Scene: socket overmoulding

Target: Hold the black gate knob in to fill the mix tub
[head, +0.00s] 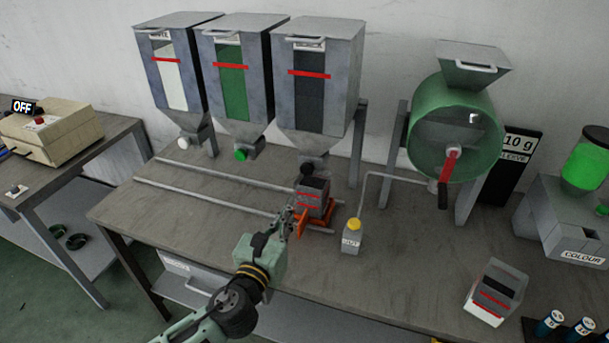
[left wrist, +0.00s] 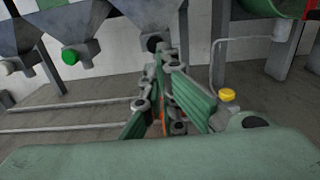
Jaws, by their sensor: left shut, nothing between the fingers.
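The black gate knob (head: 307,169) is on the outlet of the hopper with the dark window (head: 308,105). In the left wrist view the knob (left wrist: 154,44) shows just beyond my fingertips. A grey tub (head: 313,190) with red lines and a dark window stands under that outlet on an orange carriage (head: 322,222). My left gripper (head: 298,218) is shut and empty, in front of the tub's left side and lower than the knob in the picture. In the left wrist view its fingers (left wrist: 163,100) hide the tub. I cannot tell whether they touch the carriage.
Two rails (head: 215,203) run along the bench left of the carriage. A yellow-capped bottle (head: 351,238) stands close right of it. White (head: 183,143) and green (head: 240,155) knobs sit on the other hoppers. Another grey tub (head: 497,290) stands at the right front.

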